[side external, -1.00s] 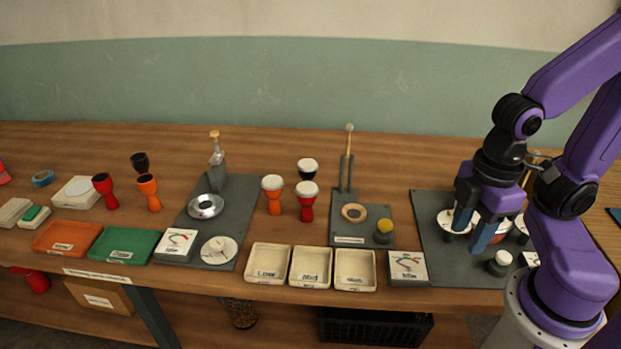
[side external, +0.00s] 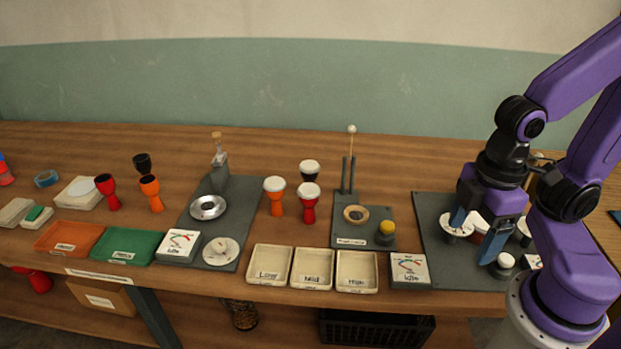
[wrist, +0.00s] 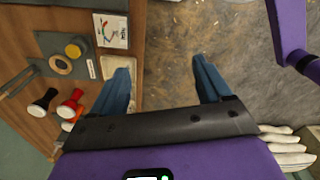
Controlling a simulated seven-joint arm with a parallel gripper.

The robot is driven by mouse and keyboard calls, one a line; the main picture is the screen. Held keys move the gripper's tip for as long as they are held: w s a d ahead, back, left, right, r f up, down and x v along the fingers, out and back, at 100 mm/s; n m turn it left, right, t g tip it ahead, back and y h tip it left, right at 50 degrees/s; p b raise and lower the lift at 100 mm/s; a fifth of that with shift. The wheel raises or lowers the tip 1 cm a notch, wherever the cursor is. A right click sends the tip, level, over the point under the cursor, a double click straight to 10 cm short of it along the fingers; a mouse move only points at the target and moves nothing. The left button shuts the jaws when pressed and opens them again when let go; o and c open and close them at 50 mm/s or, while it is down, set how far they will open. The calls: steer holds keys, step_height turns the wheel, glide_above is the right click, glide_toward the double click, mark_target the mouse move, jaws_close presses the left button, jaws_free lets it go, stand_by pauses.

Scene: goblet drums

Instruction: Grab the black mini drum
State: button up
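A black mini drum (side external: 310,175) with a white head stands upright on the table, just behind a red one (side external: 310,208) and right of an orange one (side external: 275,200). In the wrist view, the black drum (wrist: 41,106) shows at the left, beside the red drum (wrist: 70,104). A headless black goblet body (side external: 142,164) stands at the far left. My gripper (side external: 475,232) is open and empty over the right grey board, well right of the drums.
Between the drums and my gripper is a grey board (side external: 380,212) with upright posts, a ring and a yellow-topped piece. Three cream trays (side external: 313,284) line the front edge. The right grey board (side external: 432,232) carries white-topped pieces under my gripper. Table behind is clear.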

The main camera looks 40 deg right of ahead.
steer(key=w+a+f+m+t+y, duration=0.1)
steer(key=w+a+f, duration=0.1)
steer(key=w, duration=0.4)
steer(key=w+a+f+m+t+y, duration=0.1)
steer(key=w+a+f+m, duration=0.15)
steer(key=w, duration=0.35)
steer(key=m+t, duration=0.7)
steer(key=t, duration=0.4)
glide_toward(316, 167)
steer(key=x, duration=1.2)
steer(key=shift+w+a+f, duration=0.15)
steer(key=shift+a+f, duration=0.05)
steer(key=shift+f, duration=0.05)
steer(key=c, duration=0.7)
steer(key=shift+r, duration=0.2)
steer(key=shift+c, duration=0.2)
